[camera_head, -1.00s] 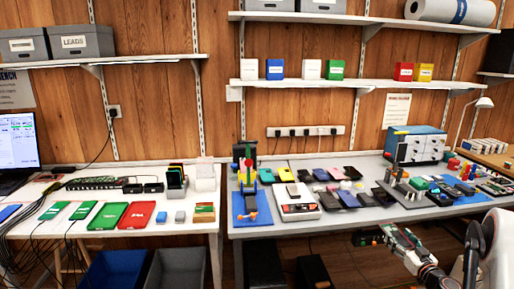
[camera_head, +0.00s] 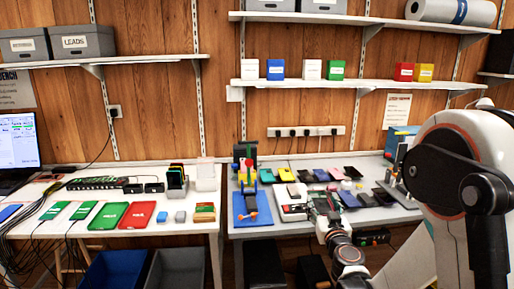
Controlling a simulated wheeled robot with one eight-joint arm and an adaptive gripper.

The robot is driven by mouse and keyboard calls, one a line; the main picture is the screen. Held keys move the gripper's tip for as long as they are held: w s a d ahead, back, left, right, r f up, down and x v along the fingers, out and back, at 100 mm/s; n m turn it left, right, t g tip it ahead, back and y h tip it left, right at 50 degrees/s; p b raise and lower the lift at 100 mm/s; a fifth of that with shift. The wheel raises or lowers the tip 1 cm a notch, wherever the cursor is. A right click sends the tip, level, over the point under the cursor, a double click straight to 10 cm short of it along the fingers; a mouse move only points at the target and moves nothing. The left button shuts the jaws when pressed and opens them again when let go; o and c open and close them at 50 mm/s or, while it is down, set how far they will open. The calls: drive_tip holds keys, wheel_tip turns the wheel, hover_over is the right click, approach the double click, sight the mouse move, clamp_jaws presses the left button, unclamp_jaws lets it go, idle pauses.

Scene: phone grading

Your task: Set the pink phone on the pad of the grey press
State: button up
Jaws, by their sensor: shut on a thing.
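My gripper (camera_head: 320,203) is over the front part of the right bench, just right of a white device with dark and red parts (camera_head: 291,211). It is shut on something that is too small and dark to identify. A small pink item (camera_head: 337,173), possibly a phone, lies in the back row of coloured phones. A grey stand with an upright post (camera_head: 397,188), possibly the grey press, is at the right.
Several dark phones (camera_head: 367,199) lie right of my gripper. A gap separates this bench from the left one, which holds green and red trays (camera_head: 137,215).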

drive_tip(key=shift+s+a+r, duration=0.1)
drive_tip(key=shift+a+r, duration=0.2)
drive_tip(key=shift+a, duration=0.3)
drive_tip(key=shift+d, duration=0.1)
drive_tip(key=shift+d+f, duration=0.1)
